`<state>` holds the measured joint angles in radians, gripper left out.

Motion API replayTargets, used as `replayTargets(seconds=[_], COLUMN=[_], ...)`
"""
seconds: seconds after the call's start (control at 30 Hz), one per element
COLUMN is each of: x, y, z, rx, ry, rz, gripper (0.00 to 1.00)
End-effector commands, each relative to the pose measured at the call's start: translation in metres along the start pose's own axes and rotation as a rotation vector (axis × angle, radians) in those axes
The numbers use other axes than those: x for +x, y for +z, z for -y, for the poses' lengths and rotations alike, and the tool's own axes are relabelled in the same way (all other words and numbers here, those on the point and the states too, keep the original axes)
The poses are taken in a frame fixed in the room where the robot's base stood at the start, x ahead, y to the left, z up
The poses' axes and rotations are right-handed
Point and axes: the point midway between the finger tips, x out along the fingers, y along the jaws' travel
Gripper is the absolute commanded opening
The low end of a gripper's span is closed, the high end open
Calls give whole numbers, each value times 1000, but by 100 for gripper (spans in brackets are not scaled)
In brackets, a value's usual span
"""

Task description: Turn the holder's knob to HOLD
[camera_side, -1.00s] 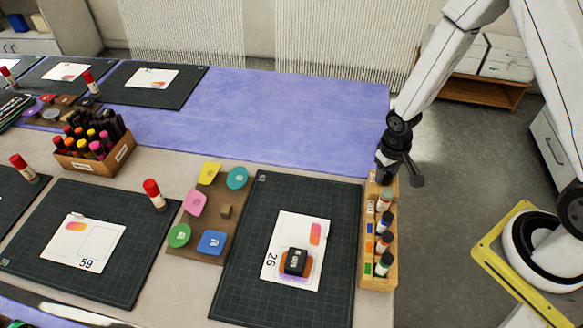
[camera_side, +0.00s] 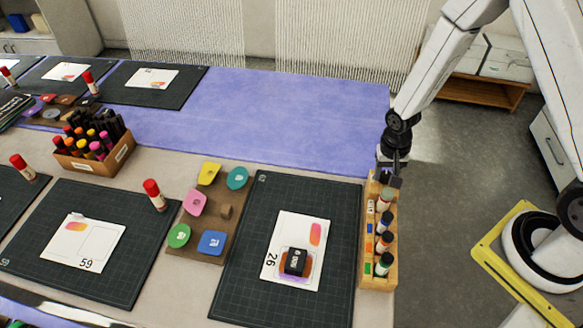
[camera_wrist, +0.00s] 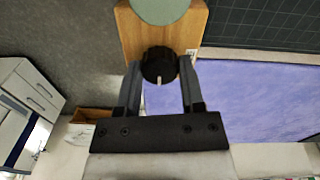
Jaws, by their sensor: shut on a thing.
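The wooden holder (camera_side: 376,284) stands at the right edge of the table, with several capped bottles or markers in a row. Its far end shows in the wrist view (camera_wrist: 130,27), with a pale green round cap (camera_wrist: 160,9) beside the knob. The knob (camera_wrist: 160,62) is black and round, with a white pointer line directed down in the wrist view, towards my gripper's body. My gripper (camera_wrist: 160,72) has one finger on each side of the knob and is shut on it. In the side view my gripper (camera_side: 390,178) is over the holder's far end and hides the knob. I cannot read a HOLD mark.
A dark cutting mat (camera_side: 245,290) with a card (camera_side: 283,230) and a black block (camera_side: 295,262) lies left of the holder. A brown board (camera_side: 233,222) holds several coloured pieces. The purple cloth (camera_side: 270,115) behind is clear. Floor lies right of the table.

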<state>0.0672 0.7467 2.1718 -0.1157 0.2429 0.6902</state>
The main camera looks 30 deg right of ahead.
Motion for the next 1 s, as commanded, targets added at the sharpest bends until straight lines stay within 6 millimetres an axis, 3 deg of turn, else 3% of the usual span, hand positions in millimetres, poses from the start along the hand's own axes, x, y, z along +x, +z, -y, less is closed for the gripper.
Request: replayTargets(seconds=[0.17, 0.2, 0.3, 0.73, 1.0], x=[0, 0, 0, -2, -16], y=[0, 0, 0, 0, -1], z=[0, 0, 0, 0, 0], rx=[3, 3, 2, 0, -1], ry=[-1, -1, -1, -1, -1], rz=[-1, -1, -1, -1, -2], gripper=[0, 55, 84, 84, 84])
